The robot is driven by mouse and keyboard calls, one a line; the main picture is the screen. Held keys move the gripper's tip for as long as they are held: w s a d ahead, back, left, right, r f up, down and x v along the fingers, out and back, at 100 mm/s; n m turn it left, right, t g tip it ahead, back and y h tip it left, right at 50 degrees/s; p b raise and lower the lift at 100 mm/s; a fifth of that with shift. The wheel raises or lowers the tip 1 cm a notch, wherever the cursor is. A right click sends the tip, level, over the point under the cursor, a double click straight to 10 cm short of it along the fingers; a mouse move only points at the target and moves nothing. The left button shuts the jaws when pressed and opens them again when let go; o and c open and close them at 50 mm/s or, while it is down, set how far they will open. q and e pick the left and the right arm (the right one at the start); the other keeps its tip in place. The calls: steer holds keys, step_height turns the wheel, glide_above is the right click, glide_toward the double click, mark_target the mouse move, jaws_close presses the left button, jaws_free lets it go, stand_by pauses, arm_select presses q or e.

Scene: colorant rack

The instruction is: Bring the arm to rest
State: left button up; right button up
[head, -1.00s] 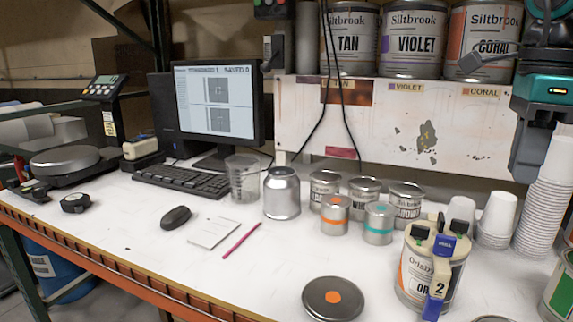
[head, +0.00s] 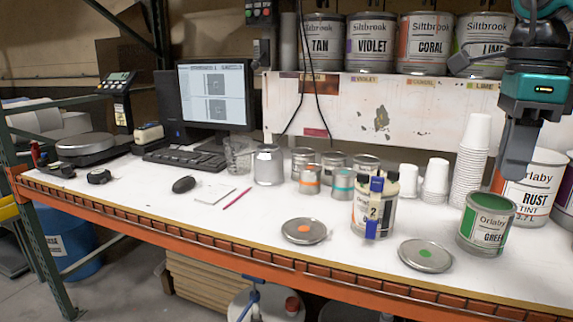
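My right gripper (head: 517,150) hangs at the right side of the head view, below its teal and black wrist. Its dark fingers point down, in front of the paper cup stack and the rust can. They show edge-on as one shape, so I cannot tell if they are open or shut. I see nothing hanging from the fingertips. My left gripper is not in view.
A green can (head: 486,225) stands below my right gripper, beside the rust can (head: 541,187). A clamped can (head: 373,212) stands between an orange-dotted lid (head: 304,236) and a green-dotted lid (head: 425,262). Paper cups (head: 470,170) are close by.

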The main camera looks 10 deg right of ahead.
step_height(320, 180, down, 31)
steer(key=w+m+t+y, duration=0.1)
steer(key=m+t+y, duration=1.05)
steer(key=m, duration=1.25)
steer(key=s+a+f+m+h, duration=0.4)
steer(key=s+a+f+m, duration=0.1)
steer(key=a+f+m, duration=0.3)
steer(key=s+a+f+m+h, duration=0.5)
steer(key=a+f+m, duration=0.4)
steer(key=m, duration=0.3)
steer(key=shift+s+a+f+m+g+p, duration=0.15)
steer(key=shift+s+f+m+g+p, duration=0.2)
steer(key=shift+s+f+p, duration=0.15)
steer(key=shift+d+h, duration=0.2)
steer(key=shift+h, duration=0.05)
